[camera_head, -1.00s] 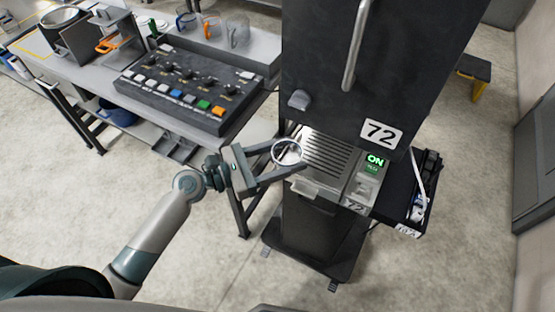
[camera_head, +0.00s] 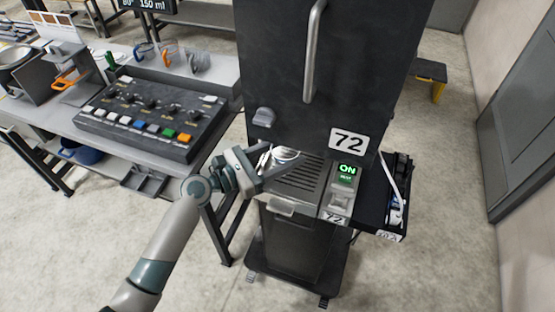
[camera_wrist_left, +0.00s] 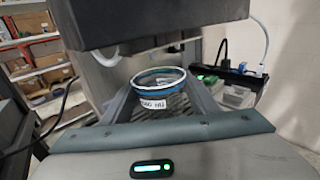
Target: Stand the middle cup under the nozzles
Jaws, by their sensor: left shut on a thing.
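My left gripper (camera_head: 275,164) is shut on a cup (camera_head: 285,154) with a pale rim. The cup is upright at the left side of the slatted drip tray (camera_head: 302,178) of the dark machine marked 72. In the left wrist view the cup (camera_wrist_left: 158,88) shows a blue band and a white label, between the two fingers. The machine's dark overhang (camera_wrist_left: 160,22) is above and beyond it. I cannot tell whether the cup's base touches the tray. My right gripper is not in view.
Left of the machine stands a table with a button panel (camera_head: 150,112) and several glass cups (camera_head: 172,56) behind it. The machine's lit ON panel (camera_head: 346,173) is right of the tray. A black side shelf (camera_head: 385,205) holds a power strip and cable.

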